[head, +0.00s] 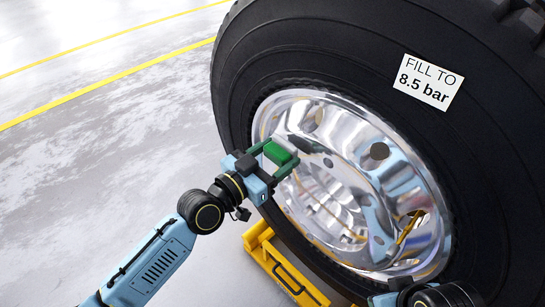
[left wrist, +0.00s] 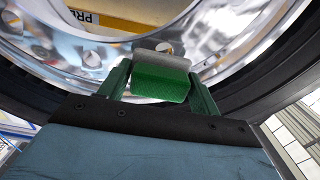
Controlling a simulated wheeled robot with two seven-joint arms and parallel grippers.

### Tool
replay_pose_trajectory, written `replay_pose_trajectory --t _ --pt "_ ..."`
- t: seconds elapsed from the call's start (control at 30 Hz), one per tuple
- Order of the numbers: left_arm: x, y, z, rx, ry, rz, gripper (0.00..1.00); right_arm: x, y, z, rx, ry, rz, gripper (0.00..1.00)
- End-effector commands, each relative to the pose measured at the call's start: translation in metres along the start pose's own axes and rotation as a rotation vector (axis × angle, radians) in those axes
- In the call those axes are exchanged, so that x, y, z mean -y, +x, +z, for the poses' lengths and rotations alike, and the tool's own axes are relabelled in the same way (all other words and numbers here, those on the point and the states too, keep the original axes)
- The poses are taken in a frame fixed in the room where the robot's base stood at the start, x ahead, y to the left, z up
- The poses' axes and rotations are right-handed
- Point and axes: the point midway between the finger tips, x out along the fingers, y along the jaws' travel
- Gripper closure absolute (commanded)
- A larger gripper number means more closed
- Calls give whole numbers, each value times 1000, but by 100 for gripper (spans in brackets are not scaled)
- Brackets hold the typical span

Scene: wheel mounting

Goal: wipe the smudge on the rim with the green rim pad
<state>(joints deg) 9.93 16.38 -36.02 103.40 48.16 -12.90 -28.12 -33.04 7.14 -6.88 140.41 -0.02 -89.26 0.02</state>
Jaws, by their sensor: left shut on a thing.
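My left gripper (head: 278,156) is shut on the green rim pad (head: 277,153), a green block with a grey face. In the left wrist view, the green fingers (left wrist: 160,88) hold the pad (left wrist: 160,82) from both sides, its grey side toward the rim. The shiny metal rim (head: 318,205) sits in the big black tire. The pad is in front of the rim's upper left edge; I cannot tell whether it touches. I cannot make out the smudge among the reflections. Part of my right arm (head: 440,295) shows at the bottom right; its fingertips cannot be made out.
The black tire (head: 240,75) fills the right side, with a white label (head: 428,82) reading "FILL TO 8.5 bar". A yellow frame (head: 285,272) stands at the tire's lower left. The rim has several round holes. The grey floor at left is clear, with yellow lines.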

Motion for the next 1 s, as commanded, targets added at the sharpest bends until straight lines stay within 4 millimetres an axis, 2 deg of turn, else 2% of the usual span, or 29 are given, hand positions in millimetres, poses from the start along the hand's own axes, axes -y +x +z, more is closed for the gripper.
replay_pose_trajectory --t 0.43,1.0 --pt "0 0 0 -1 0 0 55 1 -1 -1 -2 4 -3 64" --pt "0 12 0 -1 1 0 55 0 1 0 -1 2 -1 64"
